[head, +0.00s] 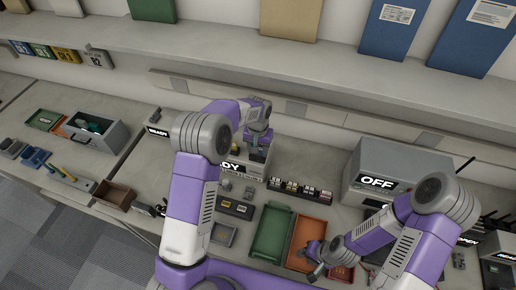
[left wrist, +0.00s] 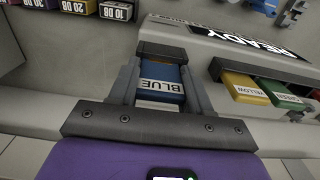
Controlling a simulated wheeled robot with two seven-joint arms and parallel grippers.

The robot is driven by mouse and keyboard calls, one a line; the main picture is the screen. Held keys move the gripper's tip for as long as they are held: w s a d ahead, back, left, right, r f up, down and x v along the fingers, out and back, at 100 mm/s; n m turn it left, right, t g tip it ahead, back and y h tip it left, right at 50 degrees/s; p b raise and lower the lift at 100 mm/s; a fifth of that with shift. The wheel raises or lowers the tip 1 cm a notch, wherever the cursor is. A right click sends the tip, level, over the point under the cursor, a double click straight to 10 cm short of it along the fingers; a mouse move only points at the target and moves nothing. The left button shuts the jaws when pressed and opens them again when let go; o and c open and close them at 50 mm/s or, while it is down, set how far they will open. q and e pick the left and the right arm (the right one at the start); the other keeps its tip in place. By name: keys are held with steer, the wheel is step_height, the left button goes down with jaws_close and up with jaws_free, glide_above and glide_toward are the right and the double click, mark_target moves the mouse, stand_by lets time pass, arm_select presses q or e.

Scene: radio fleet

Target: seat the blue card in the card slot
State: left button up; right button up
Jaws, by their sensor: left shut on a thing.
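The blue card (left wrist: 160,72), labelled BLUE, is between the two grey fingers of my left gripper (left wrist: 157,88), which is shut on it. Its far end meets a dark brown slot frame (left wrist: 160,50) on the front of the READY box (left wrist: 235,42); how deep it sits I cannot tell. In the head view my left gripper (head: 257,142) is at the READY box (head: 243,167), and the card is too small or hidden there. My right gripper (head: 314,261) is over the orange tray, with its fingers apart and nothing visible between them.
Beside the slot, a yellow card (left wrist: 245,88) and a green card (left wrist: 282,95) sit in a dark holder. The green tray (head: 271,232) and orange tray (head: 305,240) lie in front. A grey OFF box (head: 385,160) stands at right. Small labelled blocks (head: 300,188) stand between.

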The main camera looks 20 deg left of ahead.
arm_select(q)
steer(key=shift+s+f, duration=0.15)
steer(key=shift+f, duration=0.25)
arm_select(e)
steer(key=shift+f, duration=0.45)
